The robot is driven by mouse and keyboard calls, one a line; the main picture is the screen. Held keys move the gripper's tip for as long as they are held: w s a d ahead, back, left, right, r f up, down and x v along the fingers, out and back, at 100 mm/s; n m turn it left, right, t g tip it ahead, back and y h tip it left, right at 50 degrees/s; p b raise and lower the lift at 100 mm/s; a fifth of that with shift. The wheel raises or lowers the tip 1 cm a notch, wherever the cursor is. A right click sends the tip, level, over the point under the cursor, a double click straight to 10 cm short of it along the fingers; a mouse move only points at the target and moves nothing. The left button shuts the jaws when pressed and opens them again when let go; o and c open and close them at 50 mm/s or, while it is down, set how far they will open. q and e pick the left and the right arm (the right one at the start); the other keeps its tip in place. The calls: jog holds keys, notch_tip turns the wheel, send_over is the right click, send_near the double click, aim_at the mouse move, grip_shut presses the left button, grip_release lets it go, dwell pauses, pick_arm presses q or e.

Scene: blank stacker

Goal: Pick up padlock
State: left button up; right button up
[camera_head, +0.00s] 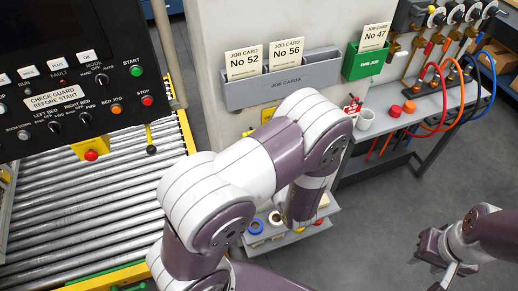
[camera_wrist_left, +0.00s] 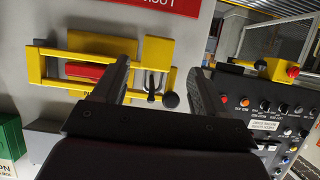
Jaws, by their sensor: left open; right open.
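I cannot pick out the padlock for certain. A small red-and-white item (camera_head: 352,105) hangs on the cabinet's corner below the green box in the head view; it is too small to tell whether it is a padlock or a tag. In the left wrist view, my left gripper (camera_wrist_left: 160,82) is open and empty, its fingers pointing at a yellow frame (camera_wrist_left: 60,84) on a grey wall. A red bar (camera_wrist_left: 84,71) shows inside that frame. In the head view my left arm hides its gripper. My right gripper (camera_head: 440,262) is at the lower right, open over bare floor.
A control panel (camera_head: 60,100) stands over a roller conveyor (camera_head: 90,210) at left. A grey job-card holder (camera_head: 282,82) and green box (camera_head: 365,62) are on the cabinet. A low shelf (camera_head: 285,235) holds blue tape (camera_head: 255,226). A side bench carries a white mug (camera_head: 365,120) and hoses.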

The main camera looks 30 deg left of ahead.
pick_arm(q)
jog(key=p+x, duration=0.1)
jog(key=x, duration=0.4)
jog(key=shift+w+d+p, duration=0.1)
jog(key=shift+d+p, duration=0.05)
jog(key=shift+p, duration=0.15)
jog(key=shift+w+f, duration=0.25)
jog(key=shift+s+r, duration=0.1)
jog(key=shift+s, duration=0.05)
jog(key=c, duration=1)
jog(key=shift+c, duration=0.5)
jog(key=r+p+v, duration=0.1)
jog(key=p+v, duration=0.8)
jog(key=v, duration=0.6)
jog(key=shift+r, duration=0.5)
